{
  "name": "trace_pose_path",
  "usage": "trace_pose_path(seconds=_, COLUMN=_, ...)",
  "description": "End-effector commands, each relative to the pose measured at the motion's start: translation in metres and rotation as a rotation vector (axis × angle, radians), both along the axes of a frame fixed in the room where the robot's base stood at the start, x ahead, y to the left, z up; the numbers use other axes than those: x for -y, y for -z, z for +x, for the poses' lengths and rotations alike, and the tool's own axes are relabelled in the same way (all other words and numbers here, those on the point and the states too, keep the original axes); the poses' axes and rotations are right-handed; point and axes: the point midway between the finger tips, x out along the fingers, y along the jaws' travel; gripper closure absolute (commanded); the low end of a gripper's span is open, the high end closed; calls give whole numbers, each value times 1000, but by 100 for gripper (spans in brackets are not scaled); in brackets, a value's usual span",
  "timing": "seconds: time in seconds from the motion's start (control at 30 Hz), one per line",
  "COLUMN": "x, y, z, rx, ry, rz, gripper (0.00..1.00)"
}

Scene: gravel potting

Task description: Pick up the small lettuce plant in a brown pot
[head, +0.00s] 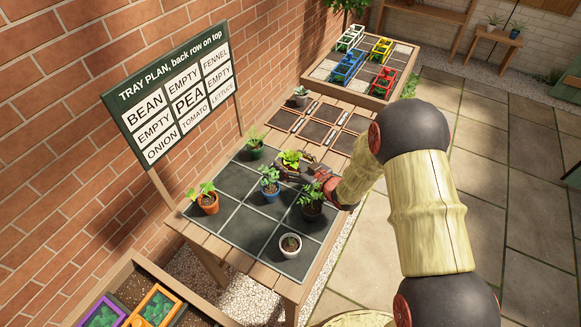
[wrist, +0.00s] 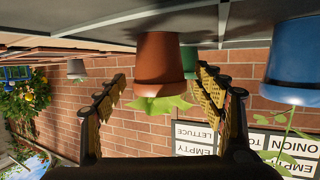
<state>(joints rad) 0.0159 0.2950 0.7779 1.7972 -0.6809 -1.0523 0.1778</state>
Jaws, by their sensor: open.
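The lettuce plant has bright yellow-green leaves (head: 290,157) in the head view, on the far right part of the dark gridded tray mat (head: 237,228). Its brown pot is mostly hidden there by my gripper (head: 295,168). In the wrist view, which is upside down, the brown pot (wrist: 162,58) stands upright with the leaves (wrist: 160,104) at its top. My gripper's two yellow padded fingers (wrist: 160,80) are open, one on each side of the pot. Gaps show between the fingers and the pot, so I see no grip on it.
A green pot (head: 256,153) is behind-left, a blue pot (head: 269,193) in front-left and a dark pot (head: 312,212) in front. A white pot (head: 290,246) and an orange pot (head: 207,205) stand nearer. A sign board (head: 180,92) stands along the wall side.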

Motion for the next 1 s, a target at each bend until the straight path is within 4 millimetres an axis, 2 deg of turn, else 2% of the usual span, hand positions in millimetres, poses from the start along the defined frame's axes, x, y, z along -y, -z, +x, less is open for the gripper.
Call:
trace_pose_path(seconds=0.23, x=-1, y=-1, z=3, rx=1, ry=1, rz=0, gripper=31)
trace_pose_path(seconds=1.0, x=-1, y=0, z=2, rx=1, ry=1, rz=0, gripper=75)
